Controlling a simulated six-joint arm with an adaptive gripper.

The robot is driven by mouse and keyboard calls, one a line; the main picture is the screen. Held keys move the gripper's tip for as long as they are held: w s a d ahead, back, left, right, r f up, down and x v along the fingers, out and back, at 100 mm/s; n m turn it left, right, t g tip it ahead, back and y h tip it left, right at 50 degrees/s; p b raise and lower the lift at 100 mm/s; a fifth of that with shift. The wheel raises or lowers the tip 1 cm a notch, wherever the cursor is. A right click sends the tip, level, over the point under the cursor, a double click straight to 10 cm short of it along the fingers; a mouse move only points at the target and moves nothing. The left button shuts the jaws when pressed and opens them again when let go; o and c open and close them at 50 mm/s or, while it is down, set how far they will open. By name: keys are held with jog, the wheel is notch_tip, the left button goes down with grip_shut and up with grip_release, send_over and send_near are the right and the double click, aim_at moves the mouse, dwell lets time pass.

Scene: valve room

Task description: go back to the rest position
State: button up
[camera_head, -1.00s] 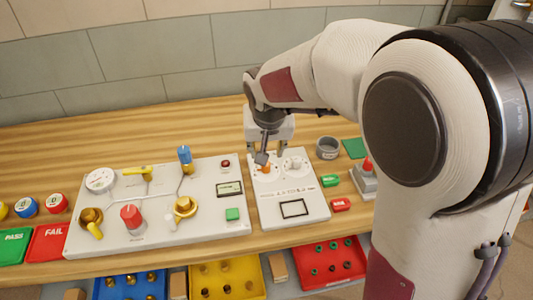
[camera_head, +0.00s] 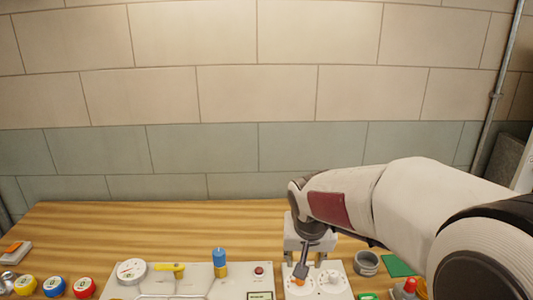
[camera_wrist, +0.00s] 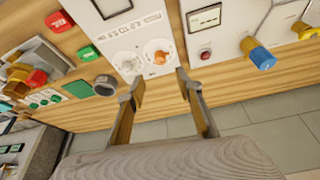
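My gripper (camera_head: 308,262) hangs over the small white panel (camera_head: 345,292) with two round dials. In the wrist view my gripper (camera_wrist: 159,78) is open and nothing is between its fingers. The orange knob (camera_wrist: 160,57) of one dial lies just beyond the fingertips, apart from them as far as I can see. The white dial (camera_wrist: 127,62) is beside it. My arm reaches in from the right in the head view.
The valve board (camera_head: 195,285) with a gauge (camera_head: 131,271), yellow lever (camera_head: 166,267) and blue-topped valve (camera_head: 220,260) stands to the left. A grey cup (camera_head: 366,263) and green square (camera_head: 398,266) are to the right. The table behind is clear up to the tiled wall.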

jog(key=s+d+r, duration=0.2)
jog(key=s, duration=0.7)
jog(key=s+d+r+n, duration=0.1)
jog(key=s+r, duration=0.1)
jog(key=s, duration=0.7)
jog(key=s+d+r+t, duration=0.1)
jog(key=s+d+r, duration=0.1)
jog(key=s, duration=0.7)
jog(key=shift+d+y, duration=0.3)
jog(key=shift+d, duration=0.05)
jog(key=shift+d, duration=0.1)
dwell(2.4)
